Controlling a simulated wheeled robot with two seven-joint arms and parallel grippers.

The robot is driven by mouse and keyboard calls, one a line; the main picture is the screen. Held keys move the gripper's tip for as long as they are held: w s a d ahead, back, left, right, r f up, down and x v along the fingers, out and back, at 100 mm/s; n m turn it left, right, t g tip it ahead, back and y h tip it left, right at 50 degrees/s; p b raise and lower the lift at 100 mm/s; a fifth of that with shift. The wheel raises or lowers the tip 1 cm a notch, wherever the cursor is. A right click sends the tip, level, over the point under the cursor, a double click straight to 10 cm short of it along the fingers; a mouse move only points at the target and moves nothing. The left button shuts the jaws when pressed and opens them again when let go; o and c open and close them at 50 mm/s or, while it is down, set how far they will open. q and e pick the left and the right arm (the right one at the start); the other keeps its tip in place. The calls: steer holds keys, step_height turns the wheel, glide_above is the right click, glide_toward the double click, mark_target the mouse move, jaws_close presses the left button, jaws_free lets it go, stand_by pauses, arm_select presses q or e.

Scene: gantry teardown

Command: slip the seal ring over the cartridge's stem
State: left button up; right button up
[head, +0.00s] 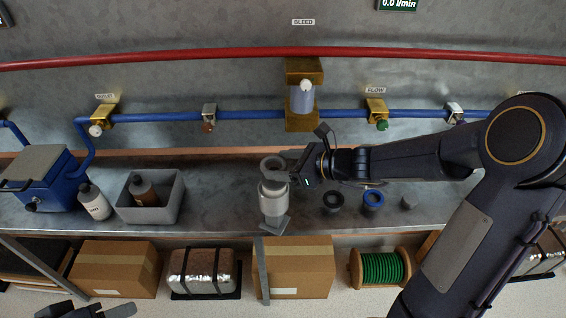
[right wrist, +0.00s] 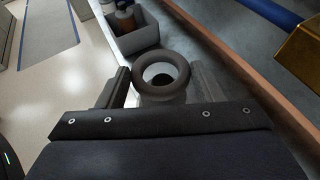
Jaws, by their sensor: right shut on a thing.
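My right gripper (head: 286,167) is shut on a dark grey seal ring (head: 273,164), which also shows between the two fingers in the right wrist view (right wrist: 161,57). The ring is held level over the top of the pale grey, upright cartridge (head: 273,196). Through the ring's hole in the right wrist view I see a pale part of the cartridge (right wrist: 158,100) below. The stem is hidden, and I cannot tell whether the ring is around it or just above it. Part of my left gripper (head: 95,311) shows at the bottom left edge, away from the bench.
A black ring (head: 332,209), a blue ring (head: 373,206) and a small grey piece (head: 409,202) lie right of the cartridge. A grey bin (head: 150,214) with a brown bottle and a white bottle (head: 95,203) stand left. The bench between bin and cartridge is clear.

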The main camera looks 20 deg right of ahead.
steer(key=shift+f, duration=0.1)
stand_by(0.4)
steer(key=shift+f+b, duration=1.65)
steer(key=shift+f, duration=0.05)
steer(key=shift+f+b, duration=0.35)
steer(key=shift+b, duration=0.05)
steer(key=o, duration=1)
steer(key=shift+o, duration=0.2)
steer(key=shift+d, duration=0.1)
steer(key=v, duration=0.7)
steer(key=shift+s+d+r, duration=0.2)
steer(key=shift+s+r, duration=0.05)
steer(key=shift+s, duration=0.05)
